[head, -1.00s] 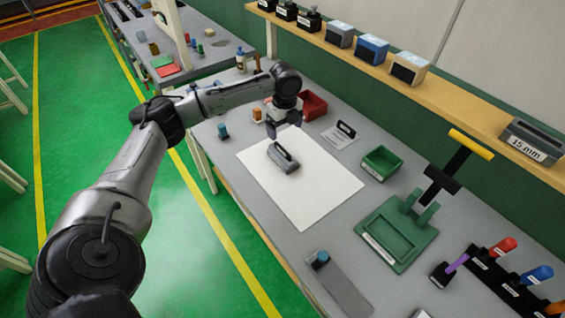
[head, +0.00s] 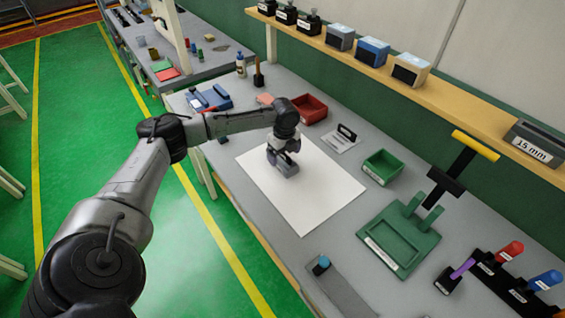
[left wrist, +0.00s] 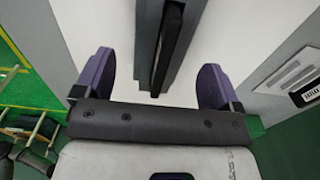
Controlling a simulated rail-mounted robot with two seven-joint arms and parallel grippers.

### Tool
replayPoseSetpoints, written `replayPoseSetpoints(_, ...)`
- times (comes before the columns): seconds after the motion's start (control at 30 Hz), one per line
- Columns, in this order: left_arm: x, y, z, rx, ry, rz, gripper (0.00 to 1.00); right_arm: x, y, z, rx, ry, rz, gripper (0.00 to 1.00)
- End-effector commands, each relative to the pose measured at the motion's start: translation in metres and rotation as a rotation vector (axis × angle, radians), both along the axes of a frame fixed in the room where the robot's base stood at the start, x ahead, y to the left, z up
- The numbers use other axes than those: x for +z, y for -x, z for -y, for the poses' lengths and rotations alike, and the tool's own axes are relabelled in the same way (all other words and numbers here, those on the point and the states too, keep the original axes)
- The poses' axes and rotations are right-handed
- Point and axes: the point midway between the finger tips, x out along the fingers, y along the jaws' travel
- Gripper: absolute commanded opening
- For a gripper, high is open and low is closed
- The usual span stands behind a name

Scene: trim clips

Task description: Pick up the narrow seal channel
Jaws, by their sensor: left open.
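A grey block with a black raised strip lies on the white sheet (head: 310,195); I take it for the narrow seal channel (head: 288,170). My left gripper (head: 283,157) is right over it in the head view and partly hides it. In the left wrist view the grey block (left wrist: 146,40) with its black strip reaches down between the two purple fingers of my left gripper (left wrist: 153,87). The fingers are wide apart, with a gap on each side of the block, and hold nothing. My right gripper is not in view.
A red bin (head: 309,108), a small labelled stand (head: 341,142) and a green bin (head: 382,167) stand behind the sheet. A green press-like fixture (head: 398,237) is to the right. A blue item (head: 208,98) lies at the back left. The rest of the sheet is clear.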

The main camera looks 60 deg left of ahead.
Motion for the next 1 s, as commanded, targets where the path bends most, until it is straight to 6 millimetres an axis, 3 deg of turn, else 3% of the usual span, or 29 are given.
replayPoseSetpoints(0.13,-0.02,0.0,0.0,0.0,-0.001,-0.001,0.89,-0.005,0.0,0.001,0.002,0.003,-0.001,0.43)
replayPoseSetpoints(0.4,-0.023,0.0,0.0,0.0,-0.001,0.001,0.89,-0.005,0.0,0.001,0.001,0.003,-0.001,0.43)
replayPoseSetpoints(1.0,-0.023,0.0,0.0,0.0,0.0,0.001,0.32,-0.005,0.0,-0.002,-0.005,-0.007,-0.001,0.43)
